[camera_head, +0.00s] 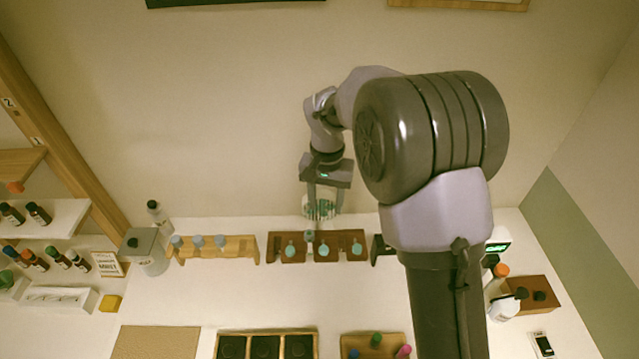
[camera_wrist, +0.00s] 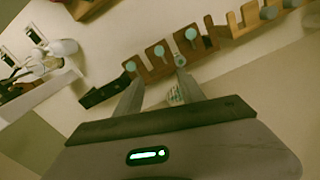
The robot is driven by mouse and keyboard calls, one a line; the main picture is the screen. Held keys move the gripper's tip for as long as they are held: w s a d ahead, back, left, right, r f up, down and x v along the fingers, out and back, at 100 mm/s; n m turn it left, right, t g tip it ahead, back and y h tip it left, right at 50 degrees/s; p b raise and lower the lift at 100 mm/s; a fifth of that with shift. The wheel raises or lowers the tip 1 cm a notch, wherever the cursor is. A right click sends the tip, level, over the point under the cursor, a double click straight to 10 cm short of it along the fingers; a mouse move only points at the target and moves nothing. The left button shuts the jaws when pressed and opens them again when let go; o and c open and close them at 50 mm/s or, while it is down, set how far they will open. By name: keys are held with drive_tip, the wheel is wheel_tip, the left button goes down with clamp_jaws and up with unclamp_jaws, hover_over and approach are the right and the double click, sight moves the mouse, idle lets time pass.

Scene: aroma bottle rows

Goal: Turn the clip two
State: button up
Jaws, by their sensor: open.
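A dark brown wooden rack (camera_head: 340,257) stands at the back of the white table. It carries teal round-headed clips: left (camera_head: 290,250), middle (camera_head: 323,250) and right (camera_head: 357,248). They also show in the wrist view, the middle one (camera_wrist: 160,51) between the other two. I see no number on them. A smaller pale teal piece (camera_wrist: 180,61) stands beside the rack, near one fingertip. My gripper (camera_head: 322,208) is open, pointing down behind the rack and apart from the clips. In the wrist view its fingers (camera_wrist: 161,76) have a pale striped object (camera_wrist: 175,95) beyond them, partly hidden.
A light wooden rack (camera_head: 213,252) with grey-blue knobs stands to the left. Bottles stand on the right beside a brown block (camera_head: 535,293). Table between is clear.

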hover_over(324, 249)
wheel_tip(324, 249, down, 6)
wheel_tip(324, 249, down, 12)
drive_tip(key=shift+r+b, duration=0.25)
drive_tip(key=shift+b, duration=0.35)
drive_tip(key=shift+c, duration=0.3)
clamp_jaws()
